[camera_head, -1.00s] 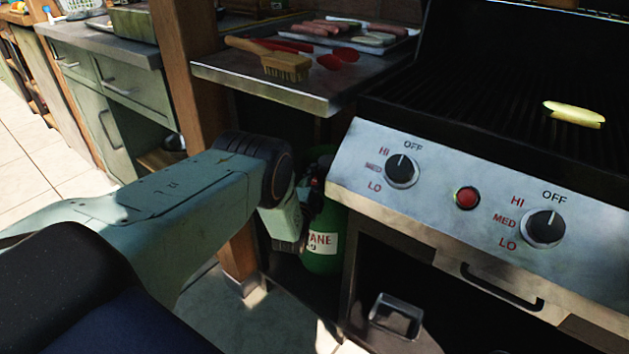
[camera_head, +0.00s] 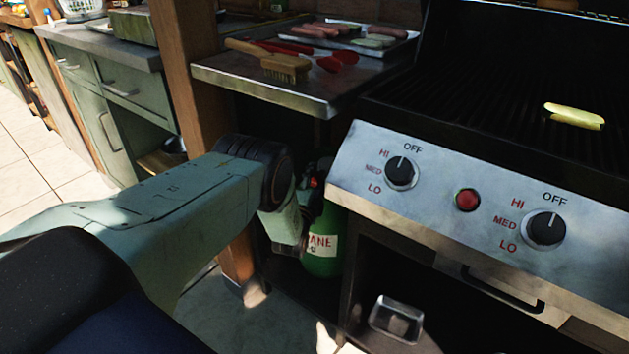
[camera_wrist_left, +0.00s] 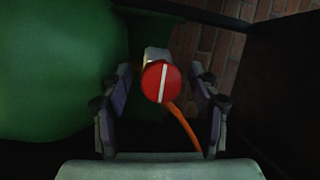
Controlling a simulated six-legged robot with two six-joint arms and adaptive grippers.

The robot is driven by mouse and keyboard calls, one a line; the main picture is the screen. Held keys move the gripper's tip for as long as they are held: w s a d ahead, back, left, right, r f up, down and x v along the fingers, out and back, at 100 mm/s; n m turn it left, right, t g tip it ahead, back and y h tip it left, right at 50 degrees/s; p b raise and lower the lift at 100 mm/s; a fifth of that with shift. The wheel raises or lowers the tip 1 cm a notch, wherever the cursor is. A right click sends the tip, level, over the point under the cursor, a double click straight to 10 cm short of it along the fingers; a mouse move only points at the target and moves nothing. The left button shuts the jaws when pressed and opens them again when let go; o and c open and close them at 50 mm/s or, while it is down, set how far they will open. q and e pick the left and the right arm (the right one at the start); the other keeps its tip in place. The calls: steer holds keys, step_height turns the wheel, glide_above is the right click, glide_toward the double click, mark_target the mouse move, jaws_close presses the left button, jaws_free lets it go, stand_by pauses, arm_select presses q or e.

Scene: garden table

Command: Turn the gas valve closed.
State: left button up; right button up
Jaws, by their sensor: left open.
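The gas valve is a round red knob (camera_wrist_left: 161,82) with a white stripe, on a pale metal fitting. In the left wrist view the stripe is near upright, leaning slightly right at the top. The knob also shows as a small red spot (camera_head: 315,182) in the head view. The green propane tank (camera_head: 322,240) stands under the side shelf, partly hidden by my left arm; it fills the left of the wrist view (camera_wrist_left: 55,70). My left gripper (camera_wrist_left: 163,84) is open, its fingers on either side of the knob with gaps visible. Its fingers are mostly hidden in the head view.
An orange hose (camera_wrist_left: 183,125) runs down from the valve. The grill's control panel (camera_head: 440,205) is right of the tank. A wooden post (camera_head: 187,100) and metal side shelf (camera_head: 300,92) are close to my arm. A brick wall (camera_wrist_left: 205,50) is behind.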

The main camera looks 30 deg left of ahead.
arm_select(q)
steer(key=v, duration=1.2)
stand_by(0.6)
steer(key=s+d+f+n+g+h+p, duration=0.1)
steer(key=s+d+f+n+g+h, duration=0.1)
steer(key=s+d+f+n+g, duration=0.45)
steer(key=s+d+f+n+g+h+p, duration=0.1)
steer(key=s+f+n+g+h, duration=0.15)
steer(key=s+f, duration=0.55)
steer(key=s+d+r+n+g+p, duration=0.2)
steer(key=s+r+g, duration=0.1)
steer(key=s, duration=0.6)
steer(key=s+d+r+n+g+p, duration=0.2)
steer(key=s+d+r+g, duration=0.15)
steer(key=s, duration=0.45)
steer(key=s+d+r+g+h+p, duration=0.1)
steer(key=s+r+p, duration=0.3)
steer(key=r, duration=0.6)
steer(key=shift+s+d+m+g+p, duration=0.25)
steer(key=shift+s+g, duration=0.3)
steer(key=shift+s, duration=0.75)
